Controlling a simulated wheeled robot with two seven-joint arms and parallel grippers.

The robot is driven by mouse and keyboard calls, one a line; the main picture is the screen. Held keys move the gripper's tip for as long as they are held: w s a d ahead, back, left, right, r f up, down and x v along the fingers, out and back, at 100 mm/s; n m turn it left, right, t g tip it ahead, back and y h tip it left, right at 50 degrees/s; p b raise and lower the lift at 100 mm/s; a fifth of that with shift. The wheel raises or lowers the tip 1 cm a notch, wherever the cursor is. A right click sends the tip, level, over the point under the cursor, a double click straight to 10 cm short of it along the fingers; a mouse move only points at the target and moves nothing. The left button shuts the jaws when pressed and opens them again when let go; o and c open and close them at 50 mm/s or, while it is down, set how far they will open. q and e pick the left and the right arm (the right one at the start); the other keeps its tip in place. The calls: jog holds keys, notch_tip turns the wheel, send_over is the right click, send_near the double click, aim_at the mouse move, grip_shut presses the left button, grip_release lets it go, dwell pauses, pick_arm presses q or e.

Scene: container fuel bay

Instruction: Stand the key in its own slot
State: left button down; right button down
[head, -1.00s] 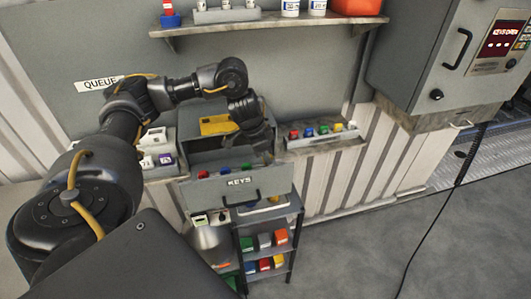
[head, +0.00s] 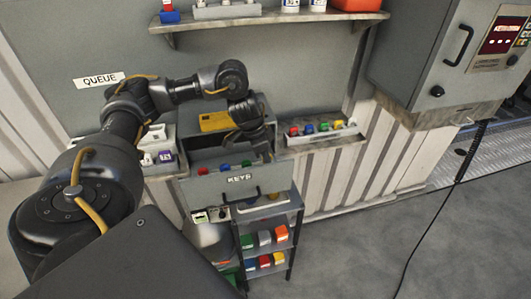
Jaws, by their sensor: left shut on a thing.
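The grey drawer marked KEYS (head: 222,184) is open below the wall panel. Red (head: 203,171), blue (head: 224,167) and green (head: 246,163) key heads show in a row inside it. My left gripper (head: 264,154) points down over the right end of this row, beyond the green head. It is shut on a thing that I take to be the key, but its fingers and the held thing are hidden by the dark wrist. I cannot tell whether the held thing touches the drawer. My right gripper is not in view.
A ledge tray (head: 322,137) with several coloured heads stands right of the drawer. A rack (head: 292,212) with coloured blocks stands below. A shelf (head: 270,24) overhangs the back, and a grey cabinet (head: 420,75) is at the right. The floor at lower right is clear except for a cable.

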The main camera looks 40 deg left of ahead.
pick_arm(q)
jog(key=shift+f, duration=0.15)
jog(key=shift+f, duration=0.35)
jog(key=c, duration=1.4)
grip_release()
jog(key=shift+o, duration=0.2)
jog(key=shift+r, duration=0.1)
jog(key=shift+r, duration=0.25)
jog(key=p+v, duration=0.2)
jog(key=v, duration=0.8)
